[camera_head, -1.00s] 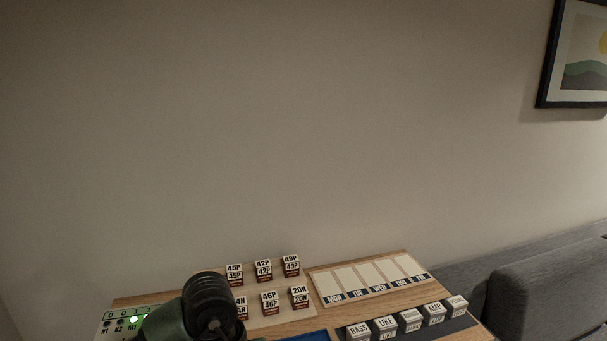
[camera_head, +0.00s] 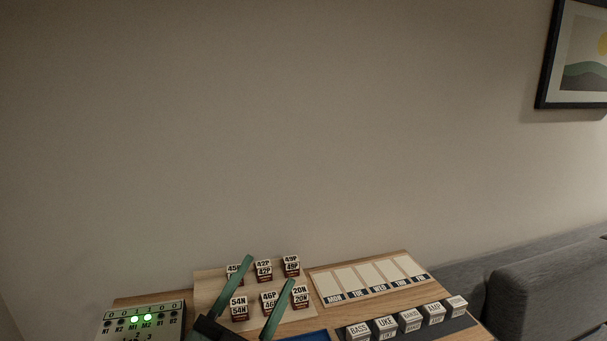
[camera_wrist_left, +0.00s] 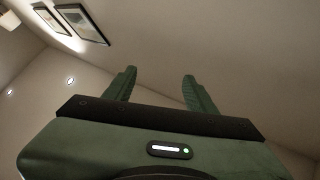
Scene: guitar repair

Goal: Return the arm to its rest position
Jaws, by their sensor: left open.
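My left gripper (camera_head: 262,283) comes in at the bottom of the head view, above the left part of the wooden table (camera_head: 398,262). Its two green fingers are spread apart with nothing between them. One finger partly covers the labelled block 45P (camera_head: 232,269); the other passes beside the block 46P (camera_head: 269,298). In the left wrist view the open fingers (camera_wrist_left: 160,85) point at bare wall and ceiling. My right gripper does not show.
A control box (camera_head: 176,322) with green lights stands at the table's left. Several labelled blocks stand on a pale board. A weekday board (camera_head: 347,281) lies behind a row of named blocks (camera_head: 411,318). A blue tray (camera_head: 308,336) is at the front. A grey sofa (camera_head: 545,290) stands right.

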